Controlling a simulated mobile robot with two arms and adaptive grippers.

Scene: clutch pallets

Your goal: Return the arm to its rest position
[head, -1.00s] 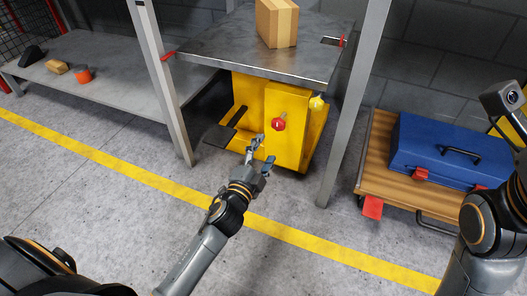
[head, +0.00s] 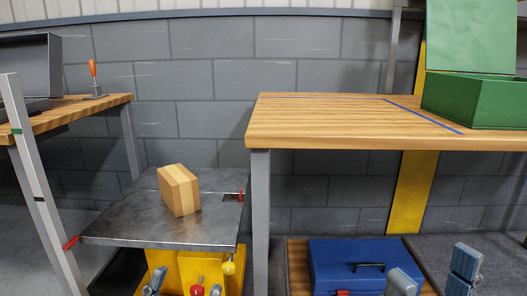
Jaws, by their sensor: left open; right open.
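My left gripper (head: 184,287) shows only by its fingertips at the bottom edge of the head view. Its fingers are apart, in front of the yellow unit (head: 208,268) with a red knob (head: 197,290) and a yellow knob (head: 229,267). I see nothing held between them. My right gripper (head: 433,275) is at the bottom right, its fingers spread wide and empty.
A wooden workbench (head: 330,115) with an open green case (head: 475,95) stands right. Another bench (head: 75,115) at left holds an open grey case (head: 30,75) and an orange-handled tool (head: 93,75).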

